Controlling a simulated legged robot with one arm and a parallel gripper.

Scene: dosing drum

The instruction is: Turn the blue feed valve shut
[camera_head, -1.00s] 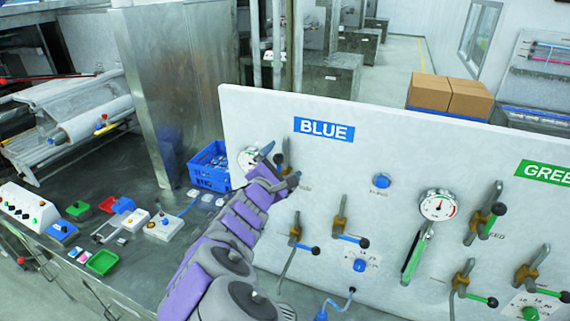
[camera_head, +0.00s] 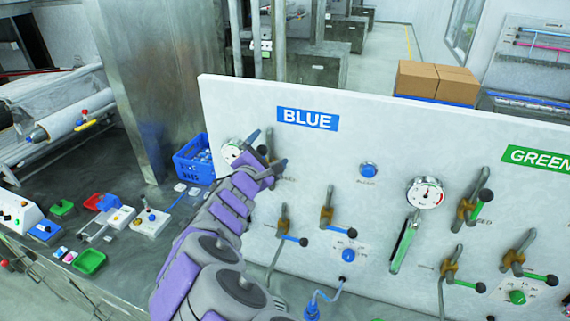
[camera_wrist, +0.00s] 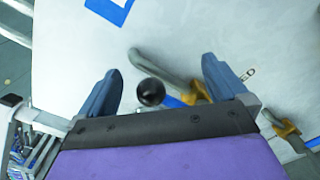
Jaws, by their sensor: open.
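The blue feed valve shows in the wrist view as a black knob (camera_wrist: 151,92), a short blue lever (camera_wrist: 174,102) and a brass-coloured body (camera_wrist: 197,93) on a grey pipe. My gripper (camera_wrist: 160,72) is open, with one finger on each side of the knob. Gaps show between the knob and both fingers. The lever runs from the knob toward the right finger, which partly overlaps the valve body. In the head view my gripper (camera_head: 261,142) is at the panel's upper left, right of a gauge (camera_head: 232,151), and hides most of this valve.
The white panel (camera_head: 390,128) carries a BLUE label (camera_head: 307,119) above. Two more blue-handled valves (camera_head: 284,226) (camera_head: 327,207), a blue button (camera_head: 368,170) and a gauge (camera_head: 425,193) are to the right. A blue crate (camera_head: 193,165) stands left on the bench.

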